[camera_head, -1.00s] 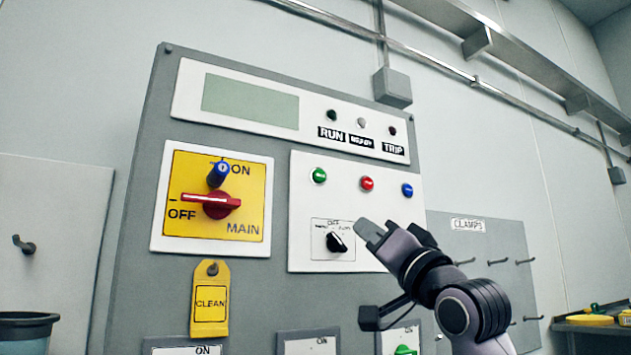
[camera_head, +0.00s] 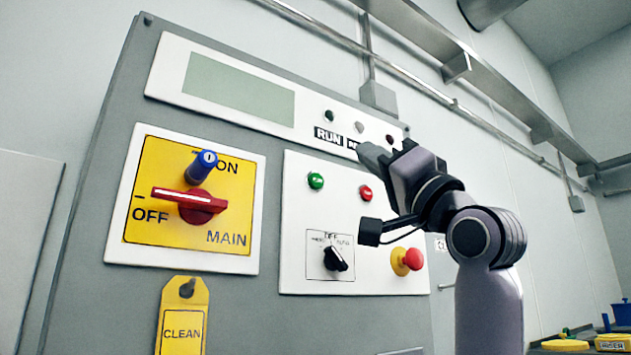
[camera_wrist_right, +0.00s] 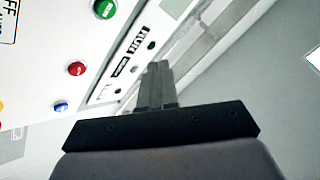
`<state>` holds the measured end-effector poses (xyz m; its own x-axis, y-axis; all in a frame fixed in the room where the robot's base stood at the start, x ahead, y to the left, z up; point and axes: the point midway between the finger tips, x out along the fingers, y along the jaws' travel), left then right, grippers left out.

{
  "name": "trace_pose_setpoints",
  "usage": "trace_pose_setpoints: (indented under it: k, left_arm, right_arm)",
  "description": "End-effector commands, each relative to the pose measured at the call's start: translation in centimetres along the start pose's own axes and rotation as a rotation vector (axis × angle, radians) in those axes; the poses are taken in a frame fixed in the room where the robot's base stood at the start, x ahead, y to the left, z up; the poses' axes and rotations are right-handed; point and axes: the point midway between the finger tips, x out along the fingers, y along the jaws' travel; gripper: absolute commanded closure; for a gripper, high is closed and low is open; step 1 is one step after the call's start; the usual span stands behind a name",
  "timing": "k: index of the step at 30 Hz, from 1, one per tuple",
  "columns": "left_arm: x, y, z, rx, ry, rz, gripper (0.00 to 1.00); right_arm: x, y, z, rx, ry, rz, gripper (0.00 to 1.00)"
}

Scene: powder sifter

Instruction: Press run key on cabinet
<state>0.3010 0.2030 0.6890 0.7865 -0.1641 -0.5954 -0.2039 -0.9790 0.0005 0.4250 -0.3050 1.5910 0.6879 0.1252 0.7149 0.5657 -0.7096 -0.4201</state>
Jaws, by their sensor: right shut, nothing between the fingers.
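The cabinet (camera_head: 215,300) fills the middle of the head view. Its white button plate carries a green button (camera_head: 316,181) and a red button (camera_head: 366,192). The right wrist view also shows the green button (camera_wrist_right: 104,8), the red button (camera_wrist_right: 76,69) and a blue button (camera_wrist_right: 61,107). The blue button is hidden behind my arm in the head view. My right gripper (camera_head: 373,153) is shut and empty. In the head view its tips appear above the red button, over the label strip beside RUN; contact cannot be told. My left gripper is out of view.
A yellow main switch plate (camera_head: 138,225) with a red handle (camera_head: 190,197) and blue key part is at left. A black selector (camera_head: 335,258) and red emergency knob (camera_head: 413,259) sit below the buttons. A yellow CLEAN tag (camera_head: 183,325) hangs lower left.

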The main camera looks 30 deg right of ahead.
Motion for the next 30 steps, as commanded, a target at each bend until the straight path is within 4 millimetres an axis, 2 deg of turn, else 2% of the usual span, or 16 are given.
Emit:
trace_pose_setpoints:
  k: [8, 21, 30]
  left_arm:
    - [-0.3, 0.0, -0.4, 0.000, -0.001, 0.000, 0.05]
    - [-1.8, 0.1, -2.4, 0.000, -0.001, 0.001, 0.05]
    - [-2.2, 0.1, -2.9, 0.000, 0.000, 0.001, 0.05]
  right_arm:
    - [1.0, 0.7, 0.7, 0.000, -0.003, 0.004, 1.00]
    - [5.2, 3.6, 3.5, 0.000, -0.003, 0.003, 1.00]
    - [6.2, 4.5, 4.5, 0.000, -0.001, 0.001, 1.00]
